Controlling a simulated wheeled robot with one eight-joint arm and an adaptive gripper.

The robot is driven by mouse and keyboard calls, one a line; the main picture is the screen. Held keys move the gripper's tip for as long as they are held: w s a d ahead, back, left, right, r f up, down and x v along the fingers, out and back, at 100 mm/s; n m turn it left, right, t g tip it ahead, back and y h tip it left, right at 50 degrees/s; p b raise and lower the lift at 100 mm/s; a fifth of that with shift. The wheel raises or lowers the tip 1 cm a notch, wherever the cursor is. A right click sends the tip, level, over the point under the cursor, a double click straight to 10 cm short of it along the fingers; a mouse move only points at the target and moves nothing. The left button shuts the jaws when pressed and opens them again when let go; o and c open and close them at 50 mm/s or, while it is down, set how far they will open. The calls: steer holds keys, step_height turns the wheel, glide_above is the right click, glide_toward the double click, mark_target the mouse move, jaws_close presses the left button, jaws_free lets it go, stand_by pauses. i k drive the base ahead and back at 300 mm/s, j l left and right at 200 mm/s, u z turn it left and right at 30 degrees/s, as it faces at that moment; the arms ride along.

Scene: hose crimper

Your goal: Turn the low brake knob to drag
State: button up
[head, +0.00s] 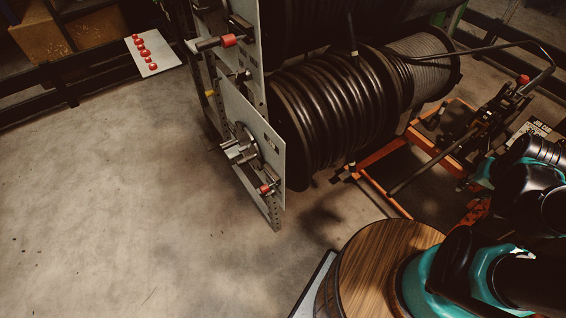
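The lower grey side plate (268,150) stands upright at the left end of the lower hose reel (335,110). A dark round knob with metal bars (242,148) sits at the middle of this plate. A small red-capped part (264,189) sticks out near the plate's lower edge. I cannot tell from this view which one is the brake knob, nor read its setting or any markings. My teal and black arm fills the lower right, well apart from the plate. My gripper does not show clearly in this view.
An upper plate carries another red-tipped handle (229,40). An orange frame (385,155) with a black lever tool (490,118) stands right of the reels. A white sheet with several red knobs (152,58) lies at upper left. The concrete floor (110,200) at left is clear.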

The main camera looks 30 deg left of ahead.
mark_target(271, 192)
steer(key=k+j+u, duration=0.15)
steer(key=u, duration=1.6)
steer(key=k+j, duration=0.45)
steer(key=j, duration=0.2)
steer(key=k+j+z, duration=0.1)
steer(key=k+j, duration=0.35)
steer(key=j, duration=0.15)
steer(key=k+j+z, duration=0.1)
steer(key=k+j, duration=0.35)
steer(key=j, duration=0.15)
